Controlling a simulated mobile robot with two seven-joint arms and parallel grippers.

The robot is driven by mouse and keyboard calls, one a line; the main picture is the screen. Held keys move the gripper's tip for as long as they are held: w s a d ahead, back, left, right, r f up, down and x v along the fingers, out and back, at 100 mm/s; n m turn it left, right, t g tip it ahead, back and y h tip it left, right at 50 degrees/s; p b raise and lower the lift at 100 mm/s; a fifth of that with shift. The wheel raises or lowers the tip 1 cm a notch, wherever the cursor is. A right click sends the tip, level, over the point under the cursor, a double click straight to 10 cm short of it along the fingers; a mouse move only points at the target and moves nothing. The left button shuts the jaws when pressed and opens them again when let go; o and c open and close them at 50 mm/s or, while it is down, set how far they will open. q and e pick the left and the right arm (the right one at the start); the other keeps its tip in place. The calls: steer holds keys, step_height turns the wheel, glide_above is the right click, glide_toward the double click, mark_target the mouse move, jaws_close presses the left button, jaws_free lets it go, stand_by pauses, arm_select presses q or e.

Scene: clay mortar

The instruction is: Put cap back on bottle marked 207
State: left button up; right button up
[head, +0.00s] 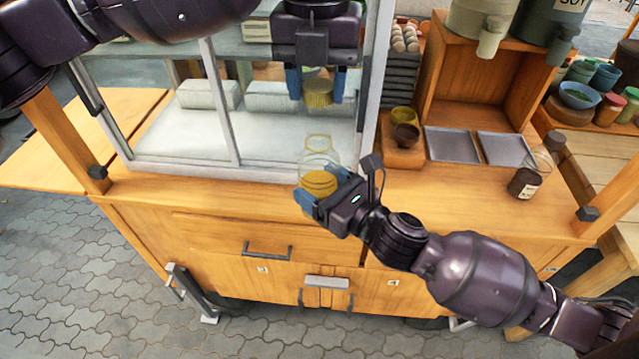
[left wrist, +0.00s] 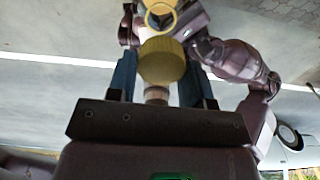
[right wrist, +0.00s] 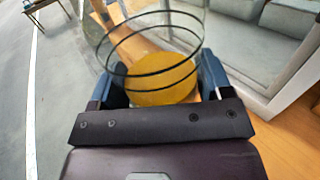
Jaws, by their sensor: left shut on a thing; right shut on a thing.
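A yellow cap (head: 318,93) is held between the blue fingers of my left gripper (head: 316,86), in front of the glass case. It also shows in the left wrist view (left wrist: 162,62), with a paler plug on the gripper side. My right gripper (head: 322,188) is shut on a clear glass bottle (head: 318,160) with yellow contents. The bottle looks open at its yellow-rimmed neck and stands below the cap, with a gap between them in the head view. The right wrist view shows its clear wall and yellow contents (right wrist: 163,82). No 207 marking is readable.
A glass display case (head: 230,120) stands on the wooden cart behind the grippers. To the right are a small wooden stand with cups (head: 404,135), metal trays (head: 452,144) and a labelled bottle with dark contents (head: 524,183). The counter around the trays has free room.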

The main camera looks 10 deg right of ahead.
mark_target(316, 153)
arm_select(q)
steer(key=shift+d+f, duration=0.1)
steer(key=shift+f, duration=1.9)
steer(key=shift+f, duration=0.85)
steer(key=shift+f, duration=0.55)
arm_select(e)
steer(key=c, duration=0.4)
arm_select(q)
steer(key=m, duration=0.6)
steer(key=shift+w+a, duration=0.1)
steer(key=shift+a, duration=0.1)
arm_select(e)
steer(key=shift+c, duration=0.2)
arm_select(q)
steer(key=m, duration=0.7)
steer(key=shift+w+a, duration=0.1)
steer(key=shift+w, duration=0.1)
